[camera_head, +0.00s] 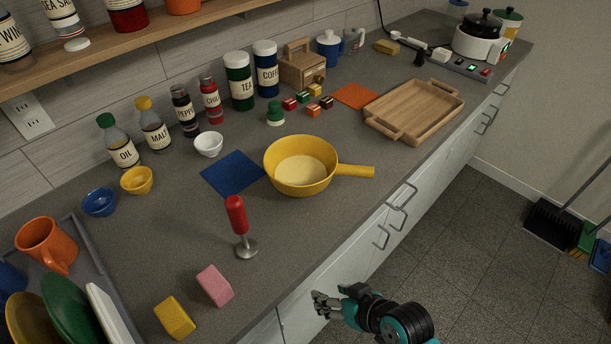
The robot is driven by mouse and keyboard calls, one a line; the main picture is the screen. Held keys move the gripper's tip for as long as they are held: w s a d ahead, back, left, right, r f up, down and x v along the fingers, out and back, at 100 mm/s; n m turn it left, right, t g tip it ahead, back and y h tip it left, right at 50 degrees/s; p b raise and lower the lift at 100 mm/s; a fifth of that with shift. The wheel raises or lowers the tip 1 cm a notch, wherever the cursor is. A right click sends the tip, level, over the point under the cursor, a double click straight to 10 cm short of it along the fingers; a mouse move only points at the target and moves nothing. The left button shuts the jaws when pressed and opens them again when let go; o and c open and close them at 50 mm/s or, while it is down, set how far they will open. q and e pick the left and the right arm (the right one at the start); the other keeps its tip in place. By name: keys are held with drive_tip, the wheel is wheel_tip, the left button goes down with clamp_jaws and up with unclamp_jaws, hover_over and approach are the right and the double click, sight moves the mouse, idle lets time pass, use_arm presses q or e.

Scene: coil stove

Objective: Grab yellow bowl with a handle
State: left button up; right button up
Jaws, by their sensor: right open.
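The yellow bowl with a handle (301,167) sits upright on the grey counter, near the middle of the view. Its handle (356,171) points right toward the counter's front edge. The inside is pale yellow and looks empty. My right gripper (322,304) is open and empty, low in the view, in front of the cabinet doors. It is well apart from the bowl, below it in the picture. My left gripper is not in view.
A red-handled tool (238,222) stands left of the bowl's front. A blue cloth (232,174) lies left of the bowl. Pink (215,286) and yellow (175,318) sponges lie near the front edge. A wooden tray (414,109) lies behind right. Cabinet handles (401,195) stick out below the counter.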

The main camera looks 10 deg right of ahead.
drive_tip(key=a+r+n+t+y, duration=0.1)
drive_tip(key=a+r+t+y, duration=0.2)
drive_tip(key=r, duration=0.7)
drive_tip(key=a+r+t+y, duration=0.1)
drive_tip(key=a+r+y, duration=0.4)
drive_tip(key=r, duration=0.6)
wheel_tip(320, 180, up, 13)
drive_tip(key=w+m+t, duration=0.2)
drive_tip(key=m+t, duration=0.5)
drive_tip(key=t, duration=0.1)
drive_tip(key=w+d+m+t+h, duration=0.3)
drive_tip(key=d+m+h, duration=0.35)
drive_tip(key=m, duration=0.25)
drive_tip(key=m+g+h+p, duration=0.2)
drive_tip(key=m+g+h, duration=0.5)
drive_tip(key=m+h, duration=0.15)
approach(349, 174)
drive_tip(key=shift+n+h, duration=0.4)
drive_tip(key=shift+n, duration=0.05)
drive_tip(key=x, duration=0.6)
drive_tip(key=shift+a+r, duration=0.2)
drive_tip(key=shift+f+p+x, duration=0.1)
drive_tip(key=shift+p+x, duration=0.05)
drive_tip(key=shift+x, duration=1.25)
drive_tip(key=shift+f+p+x, duration=0.15)
drive_tip(key=shift+x, duration=1.25)
drive_tip(key=shift+s+a, duration=0.1)
drive_tip(key=shift+a, duration=0.05)
